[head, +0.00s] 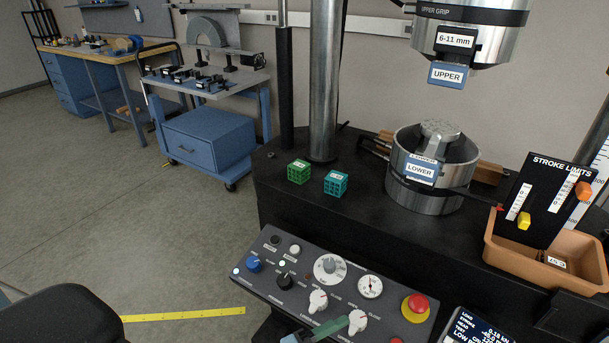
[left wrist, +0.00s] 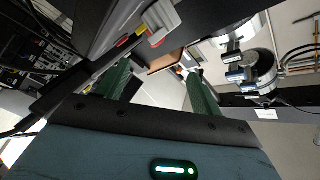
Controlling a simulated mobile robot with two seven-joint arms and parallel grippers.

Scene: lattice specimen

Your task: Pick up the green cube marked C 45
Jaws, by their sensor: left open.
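A green lattice cube (head: 299,172) with a small pale label on top stands on the black machine bed, near its left end. A teal lattice cube (head: 335,183) with a similar label stands just right of it. Both labels are too small to read. A gripper with a green finger, which I take as my left gripper (head: 325,331), shows in part at the bottom edge, over the control panel and well in front of the cubes. In the left wrist view its two green fingers (left wrist: 156,78) are apart with nothing between them. Neither cube is clear there. My right gripper is not seen.
A steel column (head: 325,90) rises just behind the cubes. The lower grip (head: 431,190) stands to their right beneath the upper grip (head: 470,35). A control panel (head: 325,290) with knobs lies in front. An orange bin (head: 510,258) and a stroke limits board (head: 535,200) are at right.

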